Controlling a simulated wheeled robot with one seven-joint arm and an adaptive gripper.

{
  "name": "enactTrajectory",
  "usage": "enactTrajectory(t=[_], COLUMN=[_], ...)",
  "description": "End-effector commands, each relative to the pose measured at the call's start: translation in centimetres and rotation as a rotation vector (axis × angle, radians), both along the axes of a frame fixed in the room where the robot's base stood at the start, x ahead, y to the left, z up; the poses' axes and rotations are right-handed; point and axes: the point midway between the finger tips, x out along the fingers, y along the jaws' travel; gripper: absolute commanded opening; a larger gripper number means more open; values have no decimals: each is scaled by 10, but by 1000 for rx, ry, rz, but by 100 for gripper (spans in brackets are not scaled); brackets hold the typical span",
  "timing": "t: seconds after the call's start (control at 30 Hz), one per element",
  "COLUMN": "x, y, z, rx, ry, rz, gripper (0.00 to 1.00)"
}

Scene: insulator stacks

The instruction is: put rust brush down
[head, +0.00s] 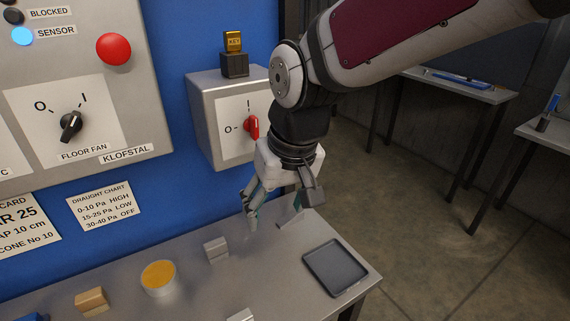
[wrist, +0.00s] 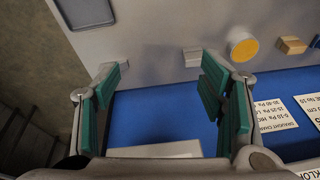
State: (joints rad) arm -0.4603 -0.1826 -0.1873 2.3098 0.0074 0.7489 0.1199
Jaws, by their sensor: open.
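My gripper (head: 273,216) is low over the back right of the metal bench, in front of the grey switch box. In the wrist view my gripper (wrist: 163,74) has its teal pads wide apart, with nothing between them. I cannot tell for sure which thing is the rust brush. A tan block (head: 92,301) lies at the bench's front left; it also shows in the wrist view (wrist: 292,45). A small grey block (head: 216,249) stands left of my gripper, apart from it.
A cup with orange contents (head: 158,277) stands near the tan block. A dark shallow tray (head: 335,268) lies empty at the bench's right end. The switch box (head: 211,125) with a red knob is close behind my gripper.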

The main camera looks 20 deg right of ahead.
Motion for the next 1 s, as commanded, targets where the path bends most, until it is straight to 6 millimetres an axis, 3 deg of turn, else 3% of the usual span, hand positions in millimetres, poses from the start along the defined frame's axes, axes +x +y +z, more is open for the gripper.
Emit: enactTrajectory(t=[0.03, 0.2, 0.43, 0.63, 0.9, 1.0], x=[-17, -80, -148, -169, -170, -170], y=[-18, -61, -91, -97, -97, -97], z=[11, 28, 30, 27, 27, 36], rx=[6, -6, -46, -64, -64, -65], ry=[-5, -2, 3, 9, 10, -2], rz=[-24, -78, -141, -161, -161, -161], gripper=[64, 64, 64, 64, 64, 64])
